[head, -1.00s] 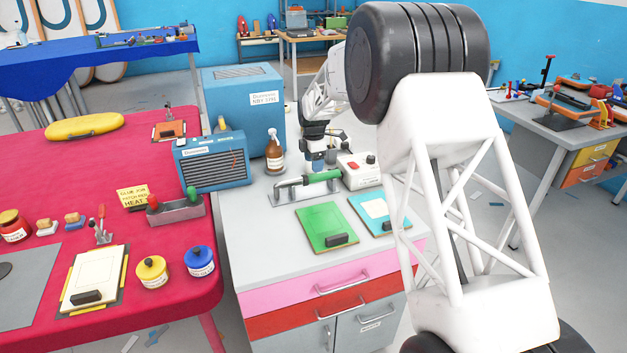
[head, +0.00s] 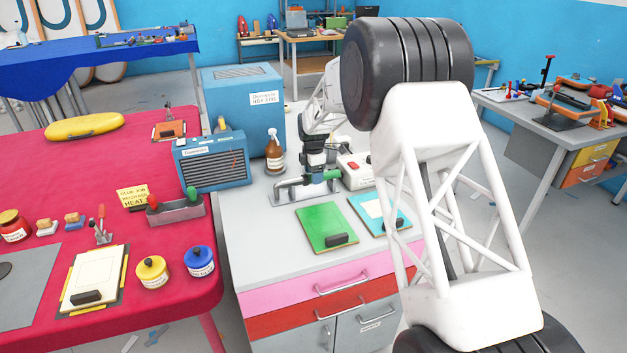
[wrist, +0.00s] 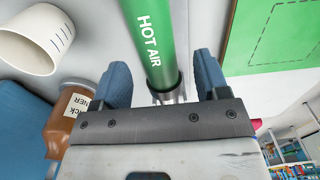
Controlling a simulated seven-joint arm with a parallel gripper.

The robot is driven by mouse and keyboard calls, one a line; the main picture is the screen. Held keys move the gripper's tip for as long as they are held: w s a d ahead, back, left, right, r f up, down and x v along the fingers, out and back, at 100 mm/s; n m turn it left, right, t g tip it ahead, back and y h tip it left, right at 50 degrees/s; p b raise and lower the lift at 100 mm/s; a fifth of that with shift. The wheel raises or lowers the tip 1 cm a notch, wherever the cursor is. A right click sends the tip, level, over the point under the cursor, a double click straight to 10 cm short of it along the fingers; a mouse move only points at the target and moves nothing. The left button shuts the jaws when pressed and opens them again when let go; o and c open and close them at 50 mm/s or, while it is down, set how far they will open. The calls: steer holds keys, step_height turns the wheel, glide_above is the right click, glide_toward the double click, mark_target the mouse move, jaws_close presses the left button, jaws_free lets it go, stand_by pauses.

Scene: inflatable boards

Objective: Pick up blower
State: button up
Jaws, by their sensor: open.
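The blower (head: 332,175) is a green tool with a grey metal nozzle, lying on a metal stand on the grey cabinet top in the head view. In the wrist view its green barrel (wrist: 153,40), marked "HOT AIR", runs between my fingers. My gripper (wrist: 162,75) is open, with one blue finger on each side of the barrel and gaps visible. In the head view my gripper (head: 312,178) is down at the blower and hides its middle.
A brown bottle (head: 275,155) stands close behind the blower. A white box with a red switch (head: 355,170) is to its right. A white cup (wrist: 38,42) shows in the wrist view.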

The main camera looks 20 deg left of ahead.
steer(key=shift+f, duration=1.3)
steer(key=c, duration=1)
steer(key=shift+r, duration=0.2)
steer(key=shift+r, duration=1.45)
steer(key=shift+s+d+r, duration=0.15)
steer(key=shift+s+r, duration=0.05)
steer(key=shift+r, duration=0.05)
steer(key=s+d, duration=0.3)
steer(key=s, duration=0.1)
steer(key=s+d+r, duration=0.1)
steer(key=s+d, duration=0.2)
steer(key=s, duration=0.1)
steer(key=s+d, duration=0.3)
steer(key=s, duration=0.1)
steer(key=shift+s+r, duration=0.15)
steer(key=shift+s, duration=0.1)
